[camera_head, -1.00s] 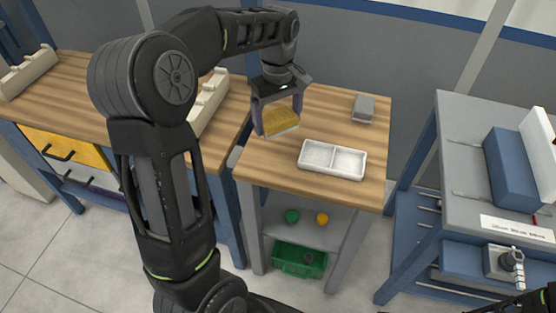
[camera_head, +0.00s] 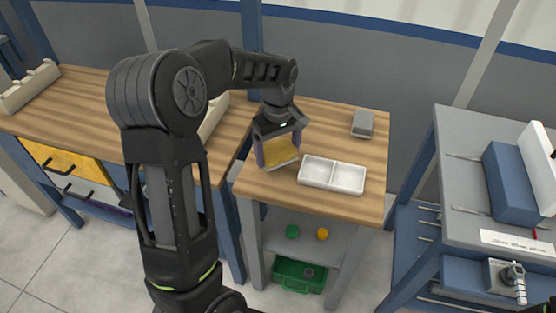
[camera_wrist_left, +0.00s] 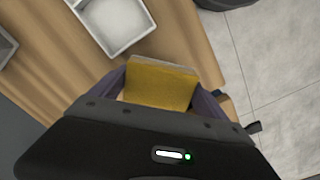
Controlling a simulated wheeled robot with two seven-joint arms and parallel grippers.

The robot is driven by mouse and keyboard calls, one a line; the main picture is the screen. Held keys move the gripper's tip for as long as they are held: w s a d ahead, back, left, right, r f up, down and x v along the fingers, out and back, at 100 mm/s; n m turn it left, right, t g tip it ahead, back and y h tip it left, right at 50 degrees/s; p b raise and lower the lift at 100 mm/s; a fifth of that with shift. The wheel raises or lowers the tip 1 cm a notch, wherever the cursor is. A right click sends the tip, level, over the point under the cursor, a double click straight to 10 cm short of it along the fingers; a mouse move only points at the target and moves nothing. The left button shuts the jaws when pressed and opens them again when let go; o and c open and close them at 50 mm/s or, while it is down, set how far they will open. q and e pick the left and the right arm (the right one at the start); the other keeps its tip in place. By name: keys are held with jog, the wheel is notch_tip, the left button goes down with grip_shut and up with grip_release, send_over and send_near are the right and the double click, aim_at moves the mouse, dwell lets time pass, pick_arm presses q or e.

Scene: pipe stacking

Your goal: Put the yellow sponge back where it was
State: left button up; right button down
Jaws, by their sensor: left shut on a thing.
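The yellow sponge (camera_head: 281,151) has a pale layer along one edge. My left gripper (camera_head: 277,153) is shut on it, with a finger on either side. It is held over the small wooden table (camera_head: 345,205), just left of the white two-part tray (camera_head: 331,187). I cannot tell whether its lower edge touches the table. In the left wrist view the sponge (camera_wrist_left: 160,84) sits between the fingers, with the white tray (camera_wrist_left: 118,22) beyond it. My right gripper cannot be made out.
A grey block (camera_head: 362,124) lies at the back right of the small table. Below are a green ball (camera_head: 292,232), an orange ball (camera_head: 322,234) and a green bin (camera_head: 290,275). A grey bench with a blue box (camera_head: 510,180) stands at the right. The table right of the tray is clear.

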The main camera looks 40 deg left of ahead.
aim_at(278, 161)
pick_arm(q)
jog(key=shift+f, duration=1.85)
jog(key=shift+f, duration=0.15)
jog(key=o, duration=1)
jog(key=shift+o, duration=0.2)
notch_tip(278, 161, up, 12)
jog(key=shift+r, duration=0.15)
